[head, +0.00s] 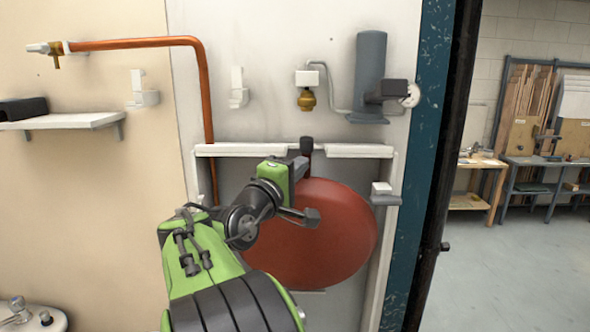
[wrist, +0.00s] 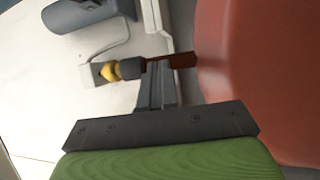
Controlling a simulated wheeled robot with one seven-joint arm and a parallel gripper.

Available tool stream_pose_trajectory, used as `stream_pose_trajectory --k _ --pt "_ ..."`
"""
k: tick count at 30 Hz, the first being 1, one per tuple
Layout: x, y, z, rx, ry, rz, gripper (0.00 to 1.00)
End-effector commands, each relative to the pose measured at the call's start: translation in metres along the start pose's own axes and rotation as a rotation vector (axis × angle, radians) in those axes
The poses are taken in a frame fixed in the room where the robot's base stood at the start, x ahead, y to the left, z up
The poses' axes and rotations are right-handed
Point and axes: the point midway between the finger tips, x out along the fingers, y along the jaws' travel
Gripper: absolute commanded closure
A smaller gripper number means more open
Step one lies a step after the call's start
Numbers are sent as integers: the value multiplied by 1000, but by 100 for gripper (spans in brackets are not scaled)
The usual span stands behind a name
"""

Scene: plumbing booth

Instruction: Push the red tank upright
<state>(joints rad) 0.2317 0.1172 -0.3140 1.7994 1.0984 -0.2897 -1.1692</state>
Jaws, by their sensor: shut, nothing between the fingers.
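The red tank (head: 335,240) sits in the recess of the white wall panel, largely behind my arm. Its rounded body faces me, and a narrow stem with a dark cap (head: 306,147) rises from its top. How far it tilts is hard to tell. My gripper (head: 300,166) is at the tank's upper left, close to the stem. In the wrist view my gripper (wrist: 155,72) has its fingers together and empty, beside the stem's dark cap (wrist: 131,68). The tank body (wrist: 265,75) fills the right there. Whether the fingers touch the stem is unclear.
A white frame (head: 360,151) borders the recess. Above it are a brass valve (head: 306,99) and a grey cylinder (head: 370,75) on the wall. A copper pipe (head: 205,100) runs down at left. A white bracket (head: 382,190) stands at the tank's right.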

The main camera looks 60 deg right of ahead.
Motion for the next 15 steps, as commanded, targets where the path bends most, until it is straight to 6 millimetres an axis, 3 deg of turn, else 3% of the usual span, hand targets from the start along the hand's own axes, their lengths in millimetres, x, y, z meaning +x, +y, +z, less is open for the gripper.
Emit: stream_pose_trajectory --k 10,15 --pt "0 1 0 0 -1 -1 100" --pt "13 6 -6 -17 -3 -29 100"
